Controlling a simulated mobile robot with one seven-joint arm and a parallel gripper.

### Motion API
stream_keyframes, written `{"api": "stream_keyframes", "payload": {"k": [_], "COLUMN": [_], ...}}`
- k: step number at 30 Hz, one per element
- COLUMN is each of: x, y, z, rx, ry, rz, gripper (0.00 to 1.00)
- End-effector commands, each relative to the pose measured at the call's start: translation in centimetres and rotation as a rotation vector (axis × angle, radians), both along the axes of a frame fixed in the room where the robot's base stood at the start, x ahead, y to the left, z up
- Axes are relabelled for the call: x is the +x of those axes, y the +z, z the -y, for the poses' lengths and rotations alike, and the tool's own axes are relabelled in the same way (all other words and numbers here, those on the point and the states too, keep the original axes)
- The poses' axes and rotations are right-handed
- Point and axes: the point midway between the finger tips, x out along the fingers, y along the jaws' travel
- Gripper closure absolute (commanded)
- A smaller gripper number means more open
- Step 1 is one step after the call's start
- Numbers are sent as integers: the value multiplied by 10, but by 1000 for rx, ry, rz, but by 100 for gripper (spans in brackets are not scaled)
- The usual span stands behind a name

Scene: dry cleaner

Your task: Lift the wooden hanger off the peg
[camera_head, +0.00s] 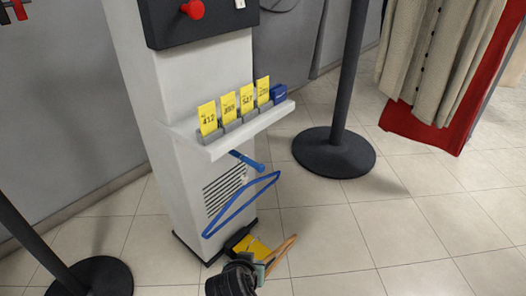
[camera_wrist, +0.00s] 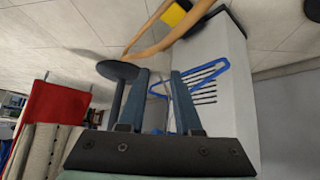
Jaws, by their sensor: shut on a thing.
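The wooden hanger (camera_head: 283,252) is at my gripper (camera_head: 262,268) in the head view, low in the picture and apart from the peg. In the wrist view the wooden hanger (camera_wrist: 158,46) spreads just beyond the fingertips of my gripper (camera_wrist: 161,76). My gripper is shut on it; the exact grip point is hard to make out. The blue peg (camera_head: 247,161) sticks out from the white kiosk below its shelf. A blue hanger (camera_head: 240,206) hangs there, and also shows in the wrist view (camera_wrist: 207,72).
The white kiosk (camera_head: 180,160) carries yellow number cards (camera_head: 228,107) on its shelf (camera_head: 215,150). A yellow and black object (camera_head: 250,247) is at its foot. Dark posts stand on round bases (camera_head: 334,152) (camera_head: 92,278). Clothes (camera_head: 440,60) hang at the right. Floor at the right front is clear.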

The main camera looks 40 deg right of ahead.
Motion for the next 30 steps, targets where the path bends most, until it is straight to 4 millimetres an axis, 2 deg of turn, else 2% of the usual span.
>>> {"api": "stream_keyframes", "payload": {"k": [30], "x": [-18], "y": [-1], "z": [-153], "rx": [0], "ry": [2], "rz": [1], "gripper": [100]}}
